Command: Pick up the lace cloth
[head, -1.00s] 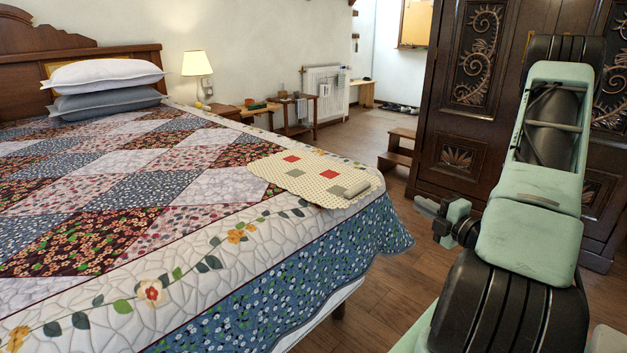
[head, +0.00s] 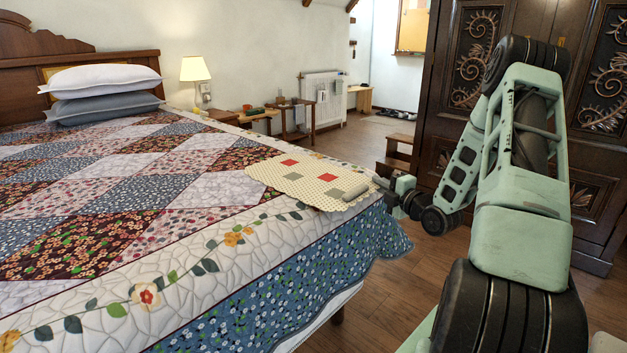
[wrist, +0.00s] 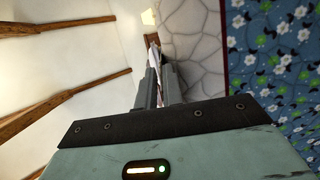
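A cream mat (head: 300,178) with red and grey squares and a wavy edge lies near the right edge of the bed. I cannot tell which of the two is the lace cloth. My gripper (head: 384,184) is just right of the roll, at bed-top height, apart from it. In the wrist view, its two fingers (wrist: 160,75) show a narrow gap with nothing held between them. A thin strip beyond the fingertips is too small to identify.
The quilted bed (head: 120,235) fills the left, its blue flowered side hanging down. A carved dark armoire (head: 465,75) stands behind my arm. Wooden steps (head: 396,155) stand beside it. A lamp (head: 194,70) and low tables are at the back. Floor (head: 395,290) is free between bed and arm.

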